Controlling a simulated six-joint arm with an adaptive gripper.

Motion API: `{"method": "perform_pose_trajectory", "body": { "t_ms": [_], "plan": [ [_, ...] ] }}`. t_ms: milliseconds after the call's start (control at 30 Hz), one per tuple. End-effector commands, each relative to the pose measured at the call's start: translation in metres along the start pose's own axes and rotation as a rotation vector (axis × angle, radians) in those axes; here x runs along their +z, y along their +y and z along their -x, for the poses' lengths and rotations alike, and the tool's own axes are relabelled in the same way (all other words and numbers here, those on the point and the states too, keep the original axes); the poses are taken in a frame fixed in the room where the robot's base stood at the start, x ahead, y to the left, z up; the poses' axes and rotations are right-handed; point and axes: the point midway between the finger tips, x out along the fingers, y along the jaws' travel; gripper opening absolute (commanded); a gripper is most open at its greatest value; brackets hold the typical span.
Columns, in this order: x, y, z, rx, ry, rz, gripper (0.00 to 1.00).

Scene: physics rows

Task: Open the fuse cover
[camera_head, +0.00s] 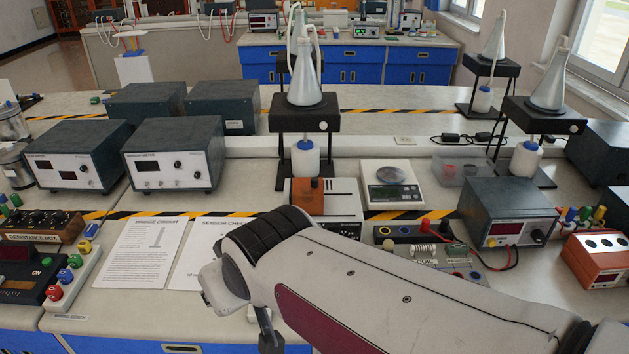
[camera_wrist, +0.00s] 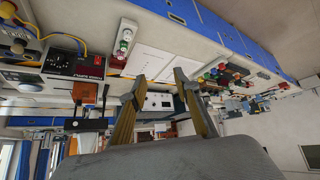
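An orange block (camera_head: 308,196) sits on the left part of a small white-fronted box (camera_head: 345,212) at the middle of the bench. It may be the fuse cover, but I cannot read a label on it. In the wrist view an orange piece (camera_wrist: 84,94) shows to the left of my fingers, apart from them. My gripper (camera_wrist: 157,79) is open, with its two fingers spread and nothing between them. In the head view my arm crosses the lower right, and only part of my gripper (camera_head: 267,328) shows, low in front of the bench.
Two printed sheets (camera_head: 142,252) lie left of my arm. A scale (camera_head: 390,184) and a coil board (camera_head: 440,253) stand to the right. A resistance box (camera_head: 40,227) is at the left. Flasks on black stands (camera_head: 304,120) rise behind. My arm hides part of the bench's front.

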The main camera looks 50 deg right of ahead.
Motion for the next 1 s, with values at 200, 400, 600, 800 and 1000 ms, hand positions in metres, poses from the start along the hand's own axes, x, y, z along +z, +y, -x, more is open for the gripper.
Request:
{"method": "perform_pose_trajectory", "body": {
  "t_ms": [200, 400, 600, 800, 1000],
  "plan": [
    [-0.037, 0.027, -0.035, 0.049, 0.089, -0.045, 0.31],
    [-0.066, 0.056, -0.064, 0.093, 0.177, -0.08, 0.31],
    [-0.089, 0.087, -0.09, 0.137, 0.263, -0.109, 0.31],
    [-0.106, 0.121, -0.114, 0.181, 0.349, -0.137, 0.31],
    [-0.117, 0.156, -0.134, 0.225, 0.436, -0.162, 0.31]
  ]
}}
